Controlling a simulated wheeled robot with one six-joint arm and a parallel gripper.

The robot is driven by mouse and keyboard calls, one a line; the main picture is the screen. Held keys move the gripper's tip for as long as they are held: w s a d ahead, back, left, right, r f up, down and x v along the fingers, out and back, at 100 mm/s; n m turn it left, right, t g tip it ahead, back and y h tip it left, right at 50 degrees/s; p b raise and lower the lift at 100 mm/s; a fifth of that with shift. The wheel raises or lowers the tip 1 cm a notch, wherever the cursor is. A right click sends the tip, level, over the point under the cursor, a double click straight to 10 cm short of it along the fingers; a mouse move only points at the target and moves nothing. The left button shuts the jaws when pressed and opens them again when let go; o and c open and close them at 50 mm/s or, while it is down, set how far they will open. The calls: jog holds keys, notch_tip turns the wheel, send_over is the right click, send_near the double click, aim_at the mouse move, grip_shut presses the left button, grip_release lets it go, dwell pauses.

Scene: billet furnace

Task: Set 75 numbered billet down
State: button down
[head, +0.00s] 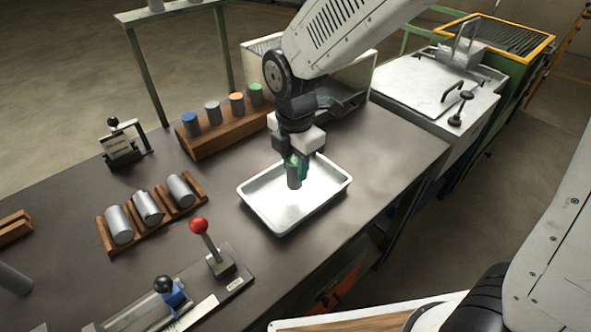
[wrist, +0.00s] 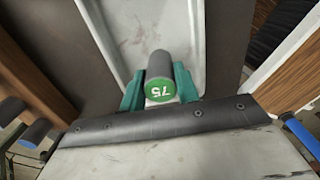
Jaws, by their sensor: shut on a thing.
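The 75 numbered billet (head: 294,174) is a grey cylinder held in my gripper (head: 296,168) over the white tray (head: 259,215). In the wrist view the billet (wrist: 160,66) shows a green end face with a white 75. The green fingers of my gripper (wrist: 160,90) close on it from both sides. In the head view the billet hangs roughly upright within the tray's outline. I cannot tell whether its lower end touches the tray floor. The tray (wrist: 103,35) also shows behind the billet in the wrist view.
A wooden block (head: 225,132) with several colour-topped billets stands behind the tray. A wooden rack (head: 152,222) with three grey cylinders lies to the left. A red-knobbed lever (head: 207,240) stands at the front left. The bench right of the tray is clear.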

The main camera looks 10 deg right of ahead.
aim_at(295, 172)
jog(key=shift+w+d, duration=0.1)
jog(key=shift+w, duration=0.6)
jog(key=shift+f, duration=1.75)
jog(key=shift+f, duration=0.15)
jog(key=c, duration=1)
grip_release()
jog(key=shift+c, duration=0.2)
